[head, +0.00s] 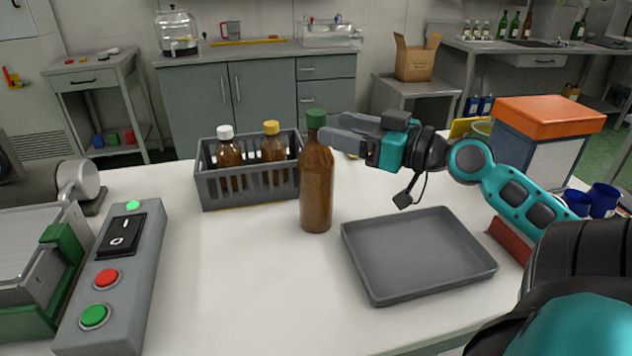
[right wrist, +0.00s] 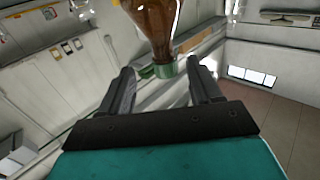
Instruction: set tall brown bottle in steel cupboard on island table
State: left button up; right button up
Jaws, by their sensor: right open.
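The tall brown bottle (head: 316,190) with a green cap stands upright on the white island table (head: 240,265). My right gripper (head: 332,128) is open, its fingers level with the bottle's neck and cap. In the right wrist view the bottle (right wrist: 154,25) shows inverted, its green cap between the spread fingertips (right wrist: 162,72); neither finger clearly touches it. I cannot make out a steel cupboard on this table; a grey cupboard (head: 248,98) with doors and drawers stands against the back wall. My left gripper is out of view.
A grey crate (head: 248,188) with two smaller brown bottles stands just behind and left of the tall bottle. An empty grey tray (head: 415,255) lies to its right. A control box (head: 115,275) is at left, an orange-lidded box (head: 545,125) at right. The front middle is clear.

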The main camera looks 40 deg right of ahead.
aim_at(324, 118)
jog(key=w+p, duration=0.1)
jog(key=w+a+r+p, duration=0.1)
jog(key=w+p, duration=0.1)
jog(key=shift+a+r, duration=0.25)
jog(key=shift+a, duration=0.05)
jog(key=shift+w+a+f+p, duration=0.1)
jog(key=shift+w+f+p, duration=0.05)
jog(key=shift+w+p, duration=0.3)
jog(key=shift+w+a+f+p, duration=0.1)
jog(key=shift+w+f+p, duration=0.1)
jog(key=shift+w, duration=0.3)
jog(key=shift+c, duration=0.2)
jog(key=shift+c, duration=0.7)
jog(key=c, duration=0.9)
grip_shut()
